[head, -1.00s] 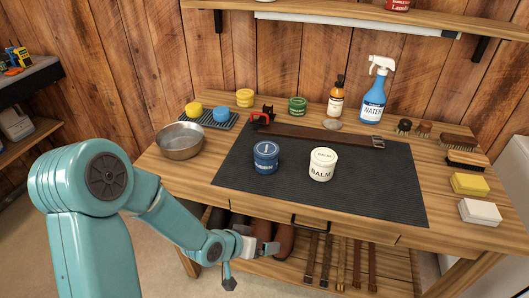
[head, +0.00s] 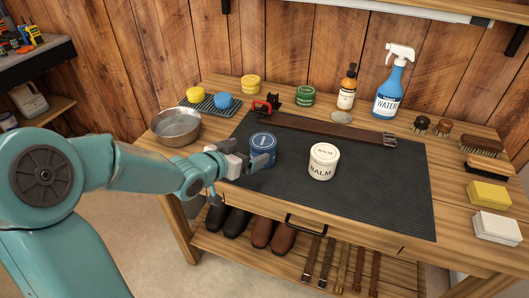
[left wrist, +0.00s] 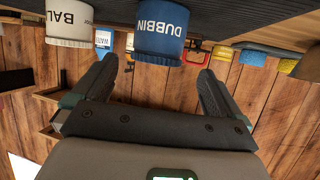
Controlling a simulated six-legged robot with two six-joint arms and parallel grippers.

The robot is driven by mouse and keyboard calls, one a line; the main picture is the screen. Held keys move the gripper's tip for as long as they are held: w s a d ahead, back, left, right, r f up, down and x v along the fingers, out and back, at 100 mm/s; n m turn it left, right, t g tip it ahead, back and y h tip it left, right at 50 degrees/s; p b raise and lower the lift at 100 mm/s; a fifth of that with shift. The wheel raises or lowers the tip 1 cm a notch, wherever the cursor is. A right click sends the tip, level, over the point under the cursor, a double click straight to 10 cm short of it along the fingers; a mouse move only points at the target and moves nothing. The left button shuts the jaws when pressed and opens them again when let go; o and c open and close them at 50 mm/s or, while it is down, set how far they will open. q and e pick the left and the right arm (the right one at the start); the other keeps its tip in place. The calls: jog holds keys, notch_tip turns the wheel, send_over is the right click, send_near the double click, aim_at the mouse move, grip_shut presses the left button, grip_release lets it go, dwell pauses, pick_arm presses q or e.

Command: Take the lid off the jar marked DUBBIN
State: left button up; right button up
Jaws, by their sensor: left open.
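The DUBBIN jar (head: 263,145) is blue with a blue lid and stands upright on the dark mat (head: 370,200). In the left wrist view, which is upside down, its white DUBBIN lettering shows on the jar (left wrist: 160,28), with the lid on. My left gripper (head: 247,160) is open and empty at the jar's front left, its fingers pointing toward it. In the wrist view the jar lies ahead between the lines of the two fingers (left wrist: 158,75); contact cannot be told. My right gripper is not in view.
A white BALM jar (head: 322,162) stands right of the DUBBIN jar. A metal bowl (head: 176,127) is at the left, near my left forearm. A leather strap (head: 330,134) lies behind the jars. The mat's right part is clear.

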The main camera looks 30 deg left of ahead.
aim_at(263, 145)
pick_arm(q)
jog(key=x, duration=0.8)
jog(key=shift+w+d+f+p, duration=0.1)
jog(key=shift+w+f+p, duration=0.05)
jog(key=shift+w+p, duration=0.2)
jog(key=shift+s, duration=0.15)
jog(key=c, duration=1.1)
